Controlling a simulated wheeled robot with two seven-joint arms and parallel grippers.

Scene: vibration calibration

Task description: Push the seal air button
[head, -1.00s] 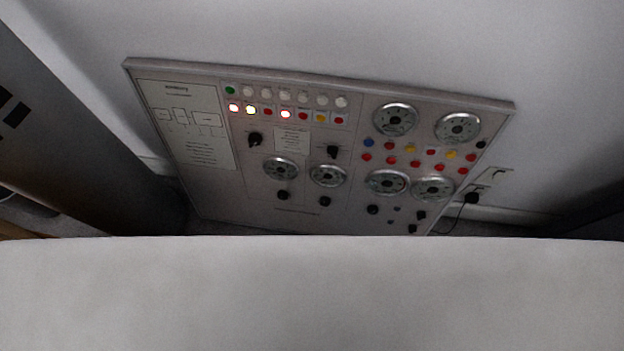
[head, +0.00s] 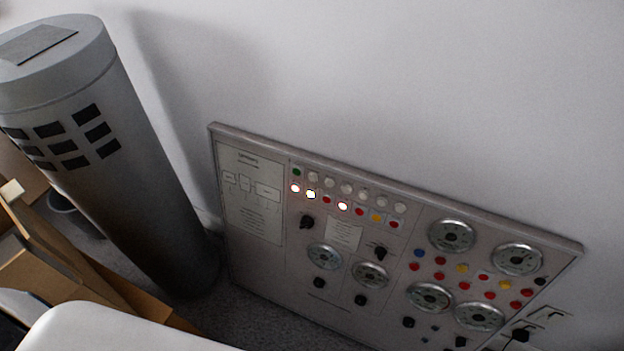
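The control panel (head: 285,270) leans against the white wall in the head view, right of centre. Near its top left are two rows of small round buttons and lamps, with a green one (head: 297,172) at the left end of the upper row. Three lamps in the lower row glow, one of them at the far left (head: 295,188). Round gauges, dark knobs and coloured buttons fill the rest. The labels are too small to read, so I cannot tell which button is seal air. Neither gripper is in view.
A tall grey cylinder (head: 125,170) with dark square patches stands left of the panel. Cardboard boxes (head: 60,270) lie at the lower left. Grey floor (head: 245,318) shows between cylinder and panel. Sockets with a plug (head: 521,335) are at the lower right.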

